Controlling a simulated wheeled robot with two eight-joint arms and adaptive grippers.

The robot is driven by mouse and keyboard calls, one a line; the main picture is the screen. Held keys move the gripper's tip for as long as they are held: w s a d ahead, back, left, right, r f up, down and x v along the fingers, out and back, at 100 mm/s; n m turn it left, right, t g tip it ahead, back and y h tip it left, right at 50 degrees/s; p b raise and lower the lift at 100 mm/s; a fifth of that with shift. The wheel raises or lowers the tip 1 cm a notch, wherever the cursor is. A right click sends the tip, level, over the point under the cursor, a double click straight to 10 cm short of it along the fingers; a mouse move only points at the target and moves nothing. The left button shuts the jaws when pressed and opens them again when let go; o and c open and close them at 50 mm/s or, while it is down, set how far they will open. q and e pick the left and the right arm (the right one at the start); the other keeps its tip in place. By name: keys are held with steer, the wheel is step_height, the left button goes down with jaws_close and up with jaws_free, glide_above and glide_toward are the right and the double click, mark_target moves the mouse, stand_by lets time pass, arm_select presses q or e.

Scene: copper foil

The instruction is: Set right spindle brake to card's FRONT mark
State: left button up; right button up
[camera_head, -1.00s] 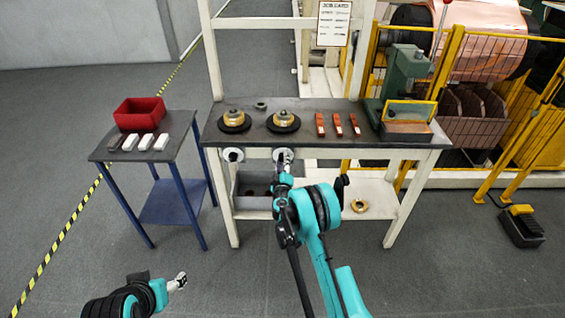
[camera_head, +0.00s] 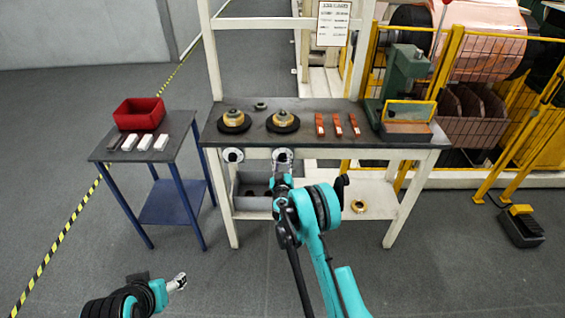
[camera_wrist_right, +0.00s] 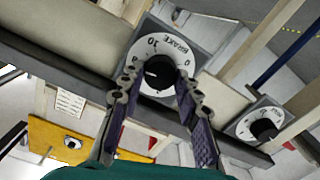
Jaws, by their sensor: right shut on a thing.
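The right spindle brake is a white dial (camera_head: 282,154) on the front edge of the bench, partly hidden by my right gripper (camera_head: 282,174). In the right wrist view its dial (camera_wrist_right: 172,47) reads BRAKE with a 0 and a 10, and a black knob (camera_wrist_right: 158,72) sits at its centre. The right gripper's fingers (camera_wrist_right: 160,82) are shut on that knob. The card (camera_head: 333,23) hangs on the frame above the bench; its writing is too small to read. My left gripper (camera_head: 178,281) is low at the left, away from the bench; its jaws are unclear.
The left brake dial (camera_head: 233,155) sits beside the right one, and also shows in the wrist view (camera_wrist_right: 262,124). Two spools (camera_head: 283,121) and several orange-red pieces (camera_head: 337,124) lie on the bench top (camera_head: 262,138). A grey bin (camera_head: 250,188) stands on the shelf below.

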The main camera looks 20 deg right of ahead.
stand_by(0.4)
steer(key=o, duration=1.2)
steer(key=shift+w, duration=0.1)
steer(key=shift+c, duration=0.2)
